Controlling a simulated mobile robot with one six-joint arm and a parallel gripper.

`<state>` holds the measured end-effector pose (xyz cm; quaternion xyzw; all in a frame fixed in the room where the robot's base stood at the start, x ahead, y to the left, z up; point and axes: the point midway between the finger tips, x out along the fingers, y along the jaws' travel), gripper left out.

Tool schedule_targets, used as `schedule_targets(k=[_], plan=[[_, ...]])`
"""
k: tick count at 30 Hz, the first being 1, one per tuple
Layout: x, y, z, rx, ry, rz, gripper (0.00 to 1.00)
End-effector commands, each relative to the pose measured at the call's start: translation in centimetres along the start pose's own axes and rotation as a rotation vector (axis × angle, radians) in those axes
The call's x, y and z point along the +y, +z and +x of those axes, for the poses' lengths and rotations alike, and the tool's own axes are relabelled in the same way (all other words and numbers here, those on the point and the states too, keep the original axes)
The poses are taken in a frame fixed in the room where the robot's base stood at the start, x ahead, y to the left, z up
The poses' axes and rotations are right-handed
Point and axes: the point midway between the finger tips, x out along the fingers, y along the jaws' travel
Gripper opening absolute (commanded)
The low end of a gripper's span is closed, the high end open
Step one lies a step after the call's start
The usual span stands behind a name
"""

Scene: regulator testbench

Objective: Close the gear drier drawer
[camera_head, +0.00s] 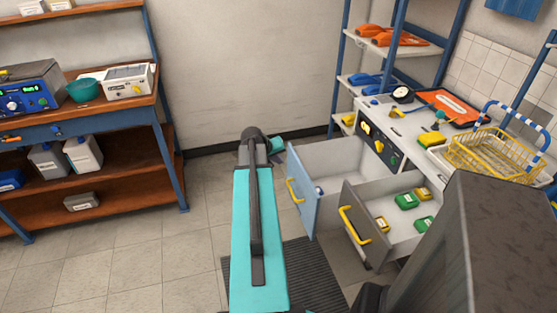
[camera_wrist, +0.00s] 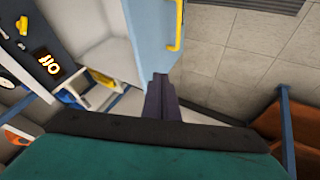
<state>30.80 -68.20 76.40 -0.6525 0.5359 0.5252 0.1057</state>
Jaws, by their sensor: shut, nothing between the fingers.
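In the head view a drawer with a light blue front (camera_head: 302,196) and a yellow handle (camera_head: 294,190) stands open from the grey bench unit. Beside it, a second drawer with a dark grey front (camera_head: 361,227) is also open. No readable label tells which is the gear drier drawer. In the wrist view my gripper (camera_wrist: 160,77) is shut and empty, at the end of the light blue front (camera_wrist: 155,38). The yellow handle (camera_wrist: 179,25) is beyond the fingertips. I cannot tell whether the fingers touch the front. My arm hides the fingers in the head view.
Several green and yellow blocks (camera_head: 405,201) lie in the grey drawer. A control panel (camera_head: 379,145) is above the drawers, and a yellow wire basket (camera_head: 490,155) stands on the bench top. A wooden shelf unit (camera_head: 110,180) is at left. Tiled floor between is clear.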

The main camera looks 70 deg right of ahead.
Motion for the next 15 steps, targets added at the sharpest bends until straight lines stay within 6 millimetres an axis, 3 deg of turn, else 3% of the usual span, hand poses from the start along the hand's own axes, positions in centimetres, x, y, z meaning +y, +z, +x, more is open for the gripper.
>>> schedule_targets(k=[15], plan=[[0.1,-0.2,6.6,-0.002,0.0,0.001,0.0]])
